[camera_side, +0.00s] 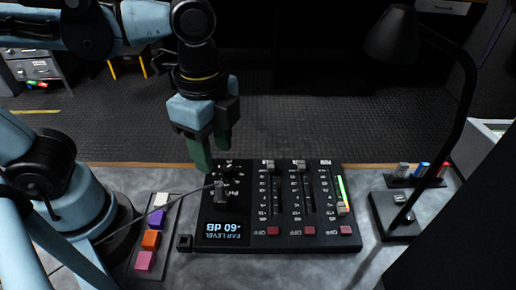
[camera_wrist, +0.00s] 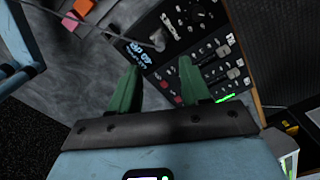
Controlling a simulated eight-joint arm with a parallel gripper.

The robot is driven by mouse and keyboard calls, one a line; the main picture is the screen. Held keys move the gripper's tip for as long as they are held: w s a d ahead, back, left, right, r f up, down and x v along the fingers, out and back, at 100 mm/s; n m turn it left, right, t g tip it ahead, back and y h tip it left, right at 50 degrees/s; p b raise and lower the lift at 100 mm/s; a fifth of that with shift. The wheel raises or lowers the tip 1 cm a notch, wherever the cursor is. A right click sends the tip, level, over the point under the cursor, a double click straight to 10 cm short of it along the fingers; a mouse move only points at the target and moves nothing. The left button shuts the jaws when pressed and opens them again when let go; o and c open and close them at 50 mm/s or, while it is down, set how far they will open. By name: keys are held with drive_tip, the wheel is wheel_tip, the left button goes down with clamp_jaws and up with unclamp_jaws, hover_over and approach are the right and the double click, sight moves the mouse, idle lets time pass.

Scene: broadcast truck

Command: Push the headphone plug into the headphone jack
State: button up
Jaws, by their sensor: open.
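A grey headphone plug (camera_side: 220,193) with a thin grey cable stands on the left part of the black mixer panel (camera_side: 324,240), above the blue-lit display. In the wrist view, the plug (camera_wrist: 157,40) shows beyond my fingertips, between them in the picture. The headphone jack cannot be made out; whether the plug's tip sits in it is hidden. My gripper (camera_side: 212,156) has green fingers, is open and empty, and hangs above and behind the plug, apart from it. Its spread fingers (camera_wrist: 160,66) also show in the wrist view.
A strip of coloured buttons (camera_side: 150,239) lies left of the panel, with the cable (camera_side: 155,212) crossing it. A small black block (camera_side: 185,242) sits at the panel's front left corner. Faders (camera_side: 301,168) rise at right. A lamp (camera_side: 462,90) stands far right.

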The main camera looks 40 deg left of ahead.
drive_tip(key=shift+r, duration=1.3)
drive_tip(key=w+a+f+n+t, duration=0.4)
drive_tip(key=w+a+n+t, duration=0.3)
drive_tip(key=a+n, duration=0.5)
drive_tip(key=shift+w+n, duration=0.3)
drive_tip(key=shift+n, duration=0.9)
